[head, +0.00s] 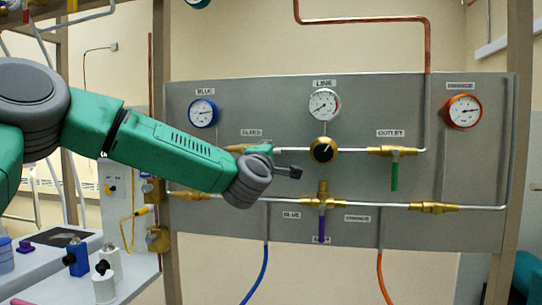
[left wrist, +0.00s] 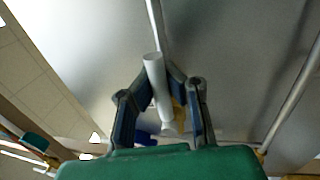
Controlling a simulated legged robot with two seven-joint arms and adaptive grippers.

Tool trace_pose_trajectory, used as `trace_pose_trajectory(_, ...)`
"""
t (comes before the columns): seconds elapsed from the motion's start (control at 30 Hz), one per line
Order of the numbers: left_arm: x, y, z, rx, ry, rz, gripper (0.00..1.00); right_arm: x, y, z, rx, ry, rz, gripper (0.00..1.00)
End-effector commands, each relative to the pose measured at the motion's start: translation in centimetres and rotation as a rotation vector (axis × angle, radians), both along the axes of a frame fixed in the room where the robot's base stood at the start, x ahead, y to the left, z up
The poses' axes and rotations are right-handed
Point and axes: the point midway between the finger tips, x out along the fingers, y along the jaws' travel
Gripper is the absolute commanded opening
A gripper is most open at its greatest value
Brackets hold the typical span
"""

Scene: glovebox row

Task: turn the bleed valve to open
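The grey panel (head: 345,180) carries a brass valve body (head: 236,148) under the left label, which seems to read BLEED; my left arm covers much of that spot in the head view. My left gripper (head: 290,172) is in front of the panel, left of the round black-and-gold regulator knob. In the left wrist view its two fingers (left wrist: 160,78) bend in on both sides of a white, rod-like handle (left wrist: 157,90) and appear closed on it. A bit of brass (left wrist: 179,115) shows behind the right finger. The handle's joint to the valve is hidden. My right gripper is out of view.
The regulator knob (head: 323,150) is close to my left gripper. The outlet valve's green handle (head: 394,175) hangs down, and a purple handle (head: 322,228) hangs below the lower pipe. Blue (head: 265,270) and orange (head: 384,275) hoses hang beneath.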

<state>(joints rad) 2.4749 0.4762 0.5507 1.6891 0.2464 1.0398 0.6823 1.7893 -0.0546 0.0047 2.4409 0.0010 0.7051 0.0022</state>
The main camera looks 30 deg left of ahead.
Motion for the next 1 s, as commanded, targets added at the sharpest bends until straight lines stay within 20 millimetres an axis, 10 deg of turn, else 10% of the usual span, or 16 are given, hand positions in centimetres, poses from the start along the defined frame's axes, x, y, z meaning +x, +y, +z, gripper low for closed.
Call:
trace_pose_trajectory(0.2, 0.0, -0.1, -1.0, -0.006, 0.018, -0.003, 0.00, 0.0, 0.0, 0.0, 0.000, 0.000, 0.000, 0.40)
trace_pose_trajectory(0.33, 0.0, -0.1, -0.8, -0.004, 0.015, -0.002, 0.33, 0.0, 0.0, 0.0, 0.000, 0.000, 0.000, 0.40)
trace_pose_trajectory(0.73, -0.5, -0.2, -0.5, 0.000, 0.007, -0.001, 0.33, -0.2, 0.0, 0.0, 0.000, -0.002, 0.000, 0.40)
trace_pose_trajectory(1.0, -5.3, -1.3, -1.5, -0.001, 0.009, -0.004, 0.33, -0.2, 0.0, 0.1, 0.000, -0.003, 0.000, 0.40)
